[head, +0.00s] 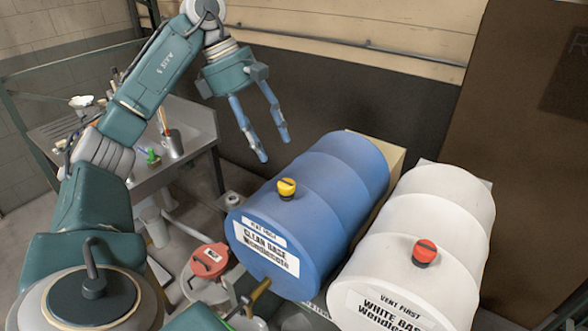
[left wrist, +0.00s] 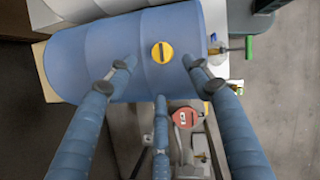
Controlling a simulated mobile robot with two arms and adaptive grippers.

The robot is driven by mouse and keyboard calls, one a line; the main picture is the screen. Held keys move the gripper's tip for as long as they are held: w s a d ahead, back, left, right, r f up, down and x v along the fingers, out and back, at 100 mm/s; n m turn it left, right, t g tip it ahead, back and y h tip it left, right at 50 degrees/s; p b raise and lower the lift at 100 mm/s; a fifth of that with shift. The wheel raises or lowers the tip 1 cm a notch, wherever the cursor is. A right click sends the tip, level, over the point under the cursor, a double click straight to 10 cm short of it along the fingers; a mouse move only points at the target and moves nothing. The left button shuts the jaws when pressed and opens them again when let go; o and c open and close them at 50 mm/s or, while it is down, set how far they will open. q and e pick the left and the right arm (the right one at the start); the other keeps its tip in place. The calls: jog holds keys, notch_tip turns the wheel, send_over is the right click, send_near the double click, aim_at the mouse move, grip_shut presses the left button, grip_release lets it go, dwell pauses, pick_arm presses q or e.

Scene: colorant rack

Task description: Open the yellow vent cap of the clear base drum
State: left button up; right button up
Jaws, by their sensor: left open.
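The clear base drum (head: 322,190) is blue, lies on its side and carries a white "CLEAR BASE" label on its front end. Its yellow vent cap (head: 287,187) sits on top near the front end, with a dark bar across it. In the left wrist view the cap (left wrist: 162,52) shows on the blue drum (left wrist: 90,55), ahead of the spread fingers. My left gripper (head: 274,148) is open and empty, above and behind the cap, with its fingers pointing down and apart from it. My right gripper is not in view.
A white drum (head: 440,210) with a red cap (head: 425,252) lies close at the right. A red-lidded container (head: 209,260) stands below the drum's front left. A grey bench (head: 190,125) with small items is at the left. The space above the drums is clear.

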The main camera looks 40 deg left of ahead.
aim_at(285, 182)
pick_arm(q)
jog(key=x, duration=1)
jog(key=shift+s+d+f, duration=0.1)
jog(key=shift+s+d, duration=0.05)
jog(key=shift+s, duration=0.05)
jog(key=c, duration=0.8)
jog(key=shift+f, duration=0.1)
jog(key=c, duration=0.3)
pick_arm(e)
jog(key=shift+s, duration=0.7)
